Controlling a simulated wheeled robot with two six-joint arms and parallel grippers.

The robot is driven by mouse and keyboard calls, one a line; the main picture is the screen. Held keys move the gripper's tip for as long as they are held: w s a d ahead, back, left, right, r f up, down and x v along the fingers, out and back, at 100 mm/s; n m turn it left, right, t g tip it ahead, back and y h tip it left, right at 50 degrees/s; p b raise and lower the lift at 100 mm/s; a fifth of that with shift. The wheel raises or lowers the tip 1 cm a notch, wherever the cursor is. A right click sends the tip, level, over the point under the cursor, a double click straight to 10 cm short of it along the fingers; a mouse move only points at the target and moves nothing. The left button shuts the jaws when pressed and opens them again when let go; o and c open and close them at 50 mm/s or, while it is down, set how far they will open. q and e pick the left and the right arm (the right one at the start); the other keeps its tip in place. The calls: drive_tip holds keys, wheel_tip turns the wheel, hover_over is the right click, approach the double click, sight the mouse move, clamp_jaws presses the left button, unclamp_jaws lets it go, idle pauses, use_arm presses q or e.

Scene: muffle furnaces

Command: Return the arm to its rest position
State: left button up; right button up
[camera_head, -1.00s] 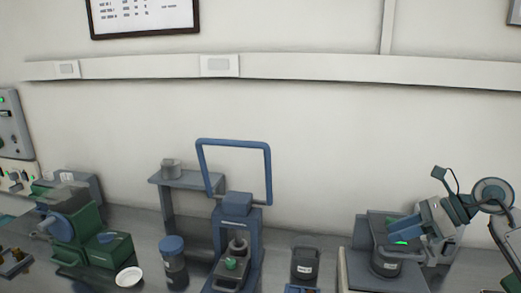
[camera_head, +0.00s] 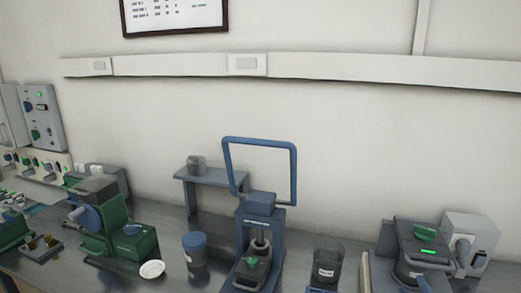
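I cannot make out either gripper or either arm in the head view now. The place at the right where my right arm showed is clear. The dark grey device (camera_head: 408,270) there has a green knob (camera_head: 425,232) on top and a lit green display (camera_head: 428,252). A blue part (camera_head: 430,261) sits on its front below the display. No gripper is seen touching it.
A blue press with a tall blue loop handle (camera_head: 259,141) stands mid-bench. A blue-lidded jar (camera_head: 195,250), white dish (camera_head: 152,269) and dark jar (camera_head: 327,264) stand nearby. A green machine (camera_head: 122,238) is left, a pale box (camera_head: 472,238) right.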

drive_tip(key=s+a+f+m+g+h, duration=0.1)
drive_tip(key=s+f+m+g, duration=0.5)
drive_tip(key=s+f+g, duration=0.5)
drive_tip(key=s+a+f+m+g+y, duration=0.1)
drive_tip(key=s+a+f+g, duration=0.15)
drive_tip(key=s+f, duration=0.35)
drive_tip(key=s+a+f+m+g+y, duration=0.15)
drive_tip(key=s+a+f, duration=0.25)
drive_tip(key=s, duration=0.5)
drive_tip(key=w+d+f+g, duration=0.1)
drive_tip(key=d+f, duration=0.2)
drive_tip(key=f, duration=2.6)
drive_tip(key=s+d+f+g, duration=0.1)
drive_tip(key=s+f, duration=1.7)
drive_tip(key=f, duration=0.2)
drive_tip(key=shift+s+d+f, duration=0.15)
drive_tip(key=shift+s+d, duration=0.15)
drive_tip(key=shift+s, duration=0.1)
drive_tip(key=shift+m, duration=0.25)
